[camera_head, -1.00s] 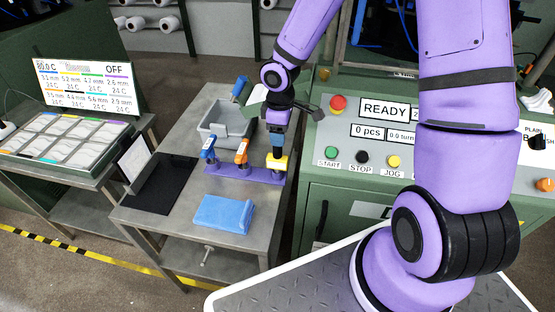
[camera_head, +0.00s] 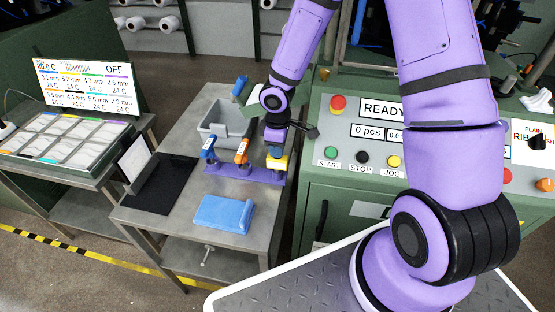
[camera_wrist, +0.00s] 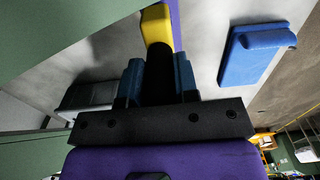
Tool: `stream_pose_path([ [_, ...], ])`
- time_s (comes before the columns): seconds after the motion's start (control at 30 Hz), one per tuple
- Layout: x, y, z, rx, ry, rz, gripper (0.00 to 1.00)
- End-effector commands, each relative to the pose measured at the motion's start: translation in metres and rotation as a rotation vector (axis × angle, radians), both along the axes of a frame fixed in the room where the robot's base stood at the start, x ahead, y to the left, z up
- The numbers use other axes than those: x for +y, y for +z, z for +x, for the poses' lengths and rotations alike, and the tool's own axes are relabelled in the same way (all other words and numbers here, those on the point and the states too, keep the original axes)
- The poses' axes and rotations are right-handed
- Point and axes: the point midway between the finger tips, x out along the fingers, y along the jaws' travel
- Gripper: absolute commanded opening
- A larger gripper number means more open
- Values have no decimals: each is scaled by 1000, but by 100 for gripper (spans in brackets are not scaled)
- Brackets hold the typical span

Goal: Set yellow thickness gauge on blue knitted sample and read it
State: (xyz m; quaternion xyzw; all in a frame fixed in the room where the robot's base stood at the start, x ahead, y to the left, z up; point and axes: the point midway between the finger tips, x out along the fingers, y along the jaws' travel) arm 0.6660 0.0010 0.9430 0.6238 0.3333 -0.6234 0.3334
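The yellow thickness gauge (camera_head: 278,165) stands at the right end of a purple rack, with its yellow body low and a dark handle above. In the wrist view its yellow part (camera_wrist: 156,25) shows beyond the fingers. My gripper (camera_head: 276,147) is down over this gauge. In the wrist view the blue fingertips of my gripper (camera_wrist: 160,78) stand on either side of the black handle; I cannot tell whether they press on it. The blue knitted sample (camera_head: 224,214) lies flat on the table in front of the rack, and also shows in the wrist view (camera_wrist: 252,55).
The purple rack (camera_head: 240,174) also holds a blue gauge (camera_head: 208,148) and an orange gauge (camera_head: 241,151). A grey bin (camera_head: 222,122) stands behind. A black mat (camera_head: 160,187) lies left. The green control panel (camera_head: 350,140) is close on the right.

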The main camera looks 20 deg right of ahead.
Motion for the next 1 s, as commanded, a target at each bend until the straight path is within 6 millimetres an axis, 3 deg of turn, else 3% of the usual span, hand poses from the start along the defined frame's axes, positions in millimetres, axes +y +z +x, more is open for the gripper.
stream_pose_path([
  [0.03,0,0,0,0,0,0,10],
  [0.1,0,0,0,0,0,0,0],
  [0.47,-1,8,1,-2,-2,-1,0],
  [0.8,-1,67,1,-4,-4,-1,0],
  [1.0,-1,92,0,-1,1,-1,0],
])
